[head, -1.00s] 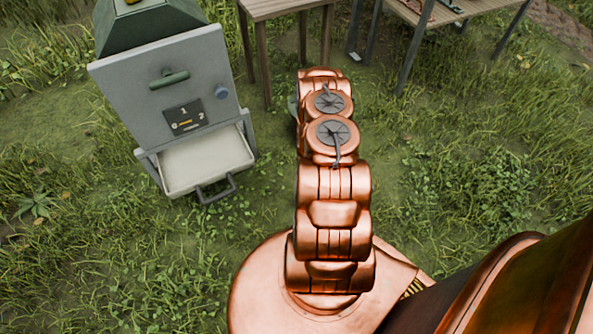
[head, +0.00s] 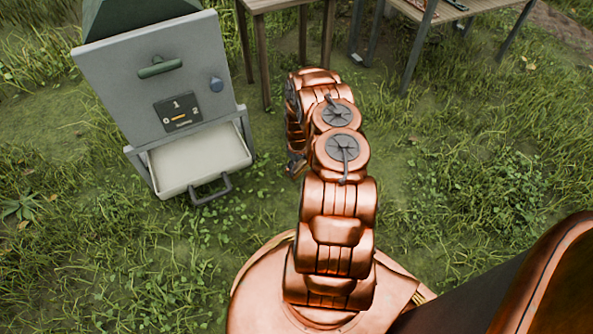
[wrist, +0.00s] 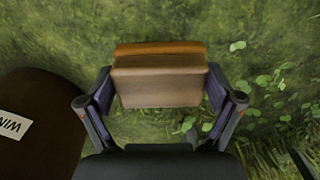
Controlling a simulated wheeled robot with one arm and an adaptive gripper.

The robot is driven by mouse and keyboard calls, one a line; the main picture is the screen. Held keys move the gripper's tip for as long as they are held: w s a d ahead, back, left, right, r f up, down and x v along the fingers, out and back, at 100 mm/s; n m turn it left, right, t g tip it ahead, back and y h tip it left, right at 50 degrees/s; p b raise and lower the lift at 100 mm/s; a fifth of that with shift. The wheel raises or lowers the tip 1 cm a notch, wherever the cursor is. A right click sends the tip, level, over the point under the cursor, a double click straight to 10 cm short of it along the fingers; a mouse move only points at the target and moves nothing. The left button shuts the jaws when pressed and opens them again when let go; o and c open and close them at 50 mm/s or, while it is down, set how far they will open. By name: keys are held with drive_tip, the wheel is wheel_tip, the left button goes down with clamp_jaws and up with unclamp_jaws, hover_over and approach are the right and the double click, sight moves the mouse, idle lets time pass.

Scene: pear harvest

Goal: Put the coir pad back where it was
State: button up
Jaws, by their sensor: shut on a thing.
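The coir pad (wrist: 158,85), a brown block with a more orange strip along its far edge, is between the two fingers of my gripper (wrist: 160,92) in the wrist view. The fingers press on its left and right sides, and it is held over grass. In the head view the pad cannot be made out, and my own arm largely hides the gripper. The place where the pad was before cannot be told from these frames.
A grey cabinet (head: 120,72) with an open pale drawer (head: 200,160) stands at the left. Wooden tables (head: 285,4) (head: 480,8) stand at the back. A dark brown rounded thing (wrist: 45,150) with a white label is at the wrist view's left. Grass at the right is clear.

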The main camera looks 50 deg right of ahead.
sight(297, 168)
drive_tip(key=shift+w+d+f+b, duration=0.2)
drive_tip(key=shift+w+d+b, duration=0.1)
drive_tip(key=shift+w, duration=0.35)
wheel_tip(297, 168, down, 3)
drive_tip(key=shift+f+b, duration=0.2)
drive_tip(key=shift+b, duration=0.75)
drive_tip(key=shift+r, duration=0.1)
drive_tip(key=o, duration=0.8)
